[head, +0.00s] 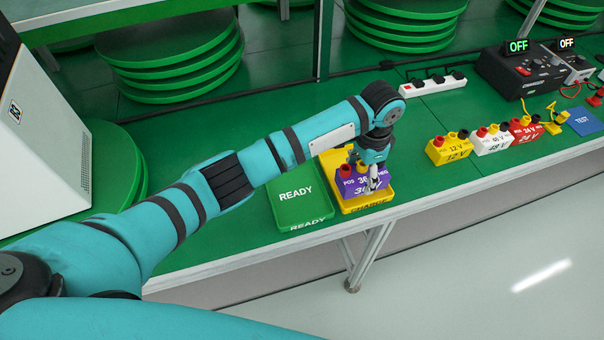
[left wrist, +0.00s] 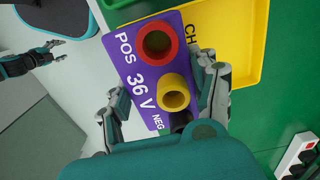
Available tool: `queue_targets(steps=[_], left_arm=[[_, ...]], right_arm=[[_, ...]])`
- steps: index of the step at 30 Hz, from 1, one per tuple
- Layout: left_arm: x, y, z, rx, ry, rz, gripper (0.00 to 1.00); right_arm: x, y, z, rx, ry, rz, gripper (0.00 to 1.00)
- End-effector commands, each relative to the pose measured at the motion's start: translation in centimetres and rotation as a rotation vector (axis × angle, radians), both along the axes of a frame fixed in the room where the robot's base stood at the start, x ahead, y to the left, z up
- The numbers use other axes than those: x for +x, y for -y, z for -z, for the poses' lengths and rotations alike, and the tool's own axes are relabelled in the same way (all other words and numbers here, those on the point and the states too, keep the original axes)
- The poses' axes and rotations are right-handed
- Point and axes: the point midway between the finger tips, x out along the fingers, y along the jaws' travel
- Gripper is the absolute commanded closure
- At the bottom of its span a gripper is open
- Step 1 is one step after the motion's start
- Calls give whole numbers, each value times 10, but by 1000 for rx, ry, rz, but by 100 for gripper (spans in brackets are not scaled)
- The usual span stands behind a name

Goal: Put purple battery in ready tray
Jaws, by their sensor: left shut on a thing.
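The purple 36 V battery (head: 349,187) is in or just above the yellow charge tray (head: 383,197); I cannot tell if its base touches. It has red and yellow terminals on top. My left gripper (head: 372,180) is shut on it from above. In the left wrist view the fingers lie on both sides of the battery (left wrist: 143,74), and its dark terminal is partly hidden. The green ready tray (head: 300,207) is empty, just left of the charge tray. My right gripper (left wrist: 61,50) shows small in the left wrist view, fingers apart and empty, away from the trays.
Yellow, white and red batteries (head: 492,141) stand to the right on the green bench, near a blue test pad (head: 586,122). A power strip (head: 432,84) and a black device (head: 521,72) are behind. The bench's front edge runs close to both trays.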

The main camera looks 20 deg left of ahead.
Motion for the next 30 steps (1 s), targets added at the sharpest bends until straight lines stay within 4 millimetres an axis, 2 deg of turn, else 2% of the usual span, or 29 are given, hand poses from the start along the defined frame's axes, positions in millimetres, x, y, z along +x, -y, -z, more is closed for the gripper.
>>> queue_targets(steps=[4, 9, 12, 15, 18, 23, 26, 30], left_arm=[[-6, -31, -1, 4, 0, -3, 98], [-15, -73, 3, 3, 1, -5, 98], [-20, -97, 5, 4, 0, -4, 98], [-24, -117, 7, 1, 0, -4, 98], [-27, -130, 9, 1, 0, -2, 98], [-29, -140, 11, 0, 1, -2, 98], [-32, -153, 12, 1, 0, -4, 98], [-33, -152, 34, 0, -1, -2, 98]], right_arm=[[-13, -2, -11, 2, -18, 1, 46], [-46, 1, -20, -4, -69, 0, 46], [-56, 2, -26, -6, -83, -1, 46], [-54, 3, -30, -7, -79, -2, 46], [-41, 5, -33, -8, -61, -3, 46], [-19, 6, -36, -7, -24, -3, 46], [-18, 6, -40, -7, -22, -3, 46], [-22, 7, -43, -9, -31, -2, 46]])
